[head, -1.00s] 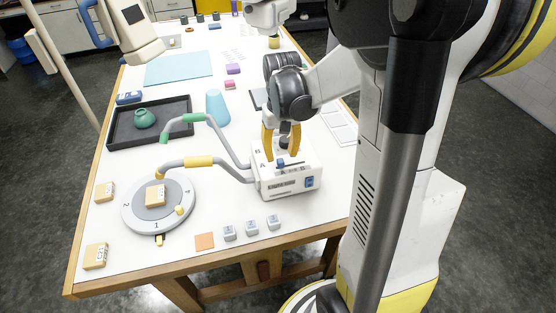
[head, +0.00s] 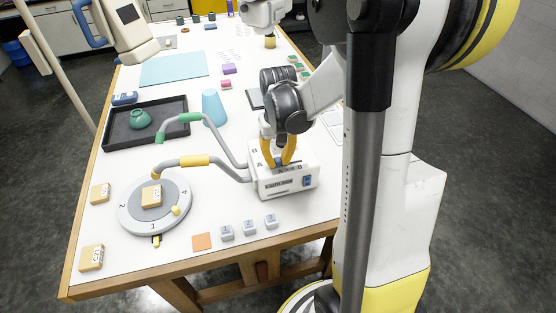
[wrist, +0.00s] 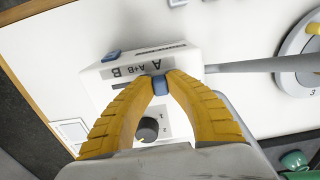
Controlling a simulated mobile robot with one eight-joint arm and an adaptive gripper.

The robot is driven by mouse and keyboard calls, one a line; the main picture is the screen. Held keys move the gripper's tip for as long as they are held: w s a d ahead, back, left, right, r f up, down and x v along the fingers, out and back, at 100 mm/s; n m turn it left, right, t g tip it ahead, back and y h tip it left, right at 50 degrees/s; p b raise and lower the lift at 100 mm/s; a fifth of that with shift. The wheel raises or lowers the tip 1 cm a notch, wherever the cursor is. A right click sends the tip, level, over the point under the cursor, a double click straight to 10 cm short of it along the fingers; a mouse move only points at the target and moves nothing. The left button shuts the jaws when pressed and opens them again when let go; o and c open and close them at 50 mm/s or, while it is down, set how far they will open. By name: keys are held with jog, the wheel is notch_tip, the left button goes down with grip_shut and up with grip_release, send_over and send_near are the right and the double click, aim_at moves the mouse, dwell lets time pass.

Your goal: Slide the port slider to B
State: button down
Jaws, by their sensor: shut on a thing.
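A white light box (head: 283,183) stands on the table near its right front side, with two grey light-guide arms running left from it. Its top has a slot marked A, A+B and B, and a dark round knob (wrist: 147,129). The port slider is a small blue block (wrist: 160,86) in the slot, beside the mark A. My gripper (wrist: 160,80) points down over the box, its yellow fingers shut on the slider. In the head view my gripper (head: 278,164) largely hides the slider.
A round numbered stage (head: 140,220) bearing a tan block stands left of the box. Small grey cubes (head: 249,227) and an orange square (head: 202,241) lie in front. A blue cone (head: 214,106) and black tray (head: 118,143) stand behind.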

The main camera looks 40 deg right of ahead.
aim_at(299, 161)
jog(key=d, duration=0.2)
jog(key=s+d, duration=0.1)
jog(key=d, duration=0.1)
jog(key=s+d, duration=0.1)
jog(key=d, duration=0.1)
jog(key=shift+s+b, duration=0.1)
jog(key=shift+b, duration=0.25)
jog(key=shift+a, duration=0.1)
jog(key=c, duration=1.6)
grip_release()
jog(key=shift+o, duration=1.3)
jog(key=shift+d, duration=0.2)
jog(key=shift+a, duration=0.1)
